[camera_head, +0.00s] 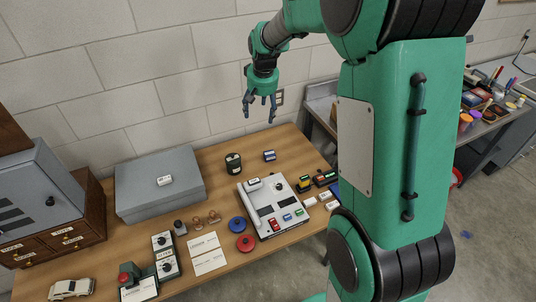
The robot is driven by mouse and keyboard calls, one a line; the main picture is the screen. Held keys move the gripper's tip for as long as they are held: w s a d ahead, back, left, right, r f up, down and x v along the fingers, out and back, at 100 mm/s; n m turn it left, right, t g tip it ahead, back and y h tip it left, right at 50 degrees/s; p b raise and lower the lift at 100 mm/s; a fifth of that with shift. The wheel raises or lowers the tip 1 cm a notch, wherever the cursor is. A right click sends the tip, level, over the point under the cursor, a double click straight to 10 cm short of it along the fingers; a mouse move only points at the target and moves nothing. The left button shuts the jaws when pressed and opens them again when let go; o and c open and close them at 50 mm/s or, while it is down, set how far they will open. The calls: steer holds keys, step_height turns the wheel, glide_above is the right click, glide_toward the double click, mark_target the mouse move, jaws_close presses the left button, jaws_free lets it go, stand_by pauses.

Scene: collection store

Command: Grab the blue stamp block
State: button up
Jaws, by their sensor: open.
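My gripper (259,112) hangs open and empty, fingers down, above the back of the wooden table (215,160). A small dark-blue block with a pale face (270,155) stands on the table below and slightly right of it, beside a dark round tin (233,163). A tiny blue piece (299,212) also shows near the front right of a pale grey panel (262,211), next to green and red ones. I cannot tell for certain which is the stamp block. My gripper is apart from both.
A grey case (160,190) and a wooden drawer cabinet (75,237) fill the left. My arm hides part of the right. The wall stands close behind.

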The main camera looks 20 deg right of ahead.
steer(key=w+d+f, duration=0.5)
steer(key=w+f, duration=0.4)
steer(key=f, duration=0.3)
steer(key=g+p, duration=0.2)
glide_above(270, 153)
steer(key=s, duration=0.1)
step_height(270, 153, down, 16)
steer(key=shift+s+a+m, duration=0.15)
steer(key=shift+m, duration=0.25)
steer(key=shift+f, duration=0.15)
steer(key=shift+w+f+b, duration=0.15)
steer(key=shift+f, duration=1.25)
steer(key=shift+w+f+b, duration=0.1)
steer(key=shift+w+f, duration=0.1)
steer(key=shift+f, duration=1.2)
steer(key=shift+w+f+b, duration=0.15)
steer(key=shift+f, duration=1.25)
steer(key=shift+w+f, duration=0.15)
steer(key=shift+f, duration=1.15)
steer(key=shift+w+f, duration=0.15)
steer(key=shift+f, duration=1.15)
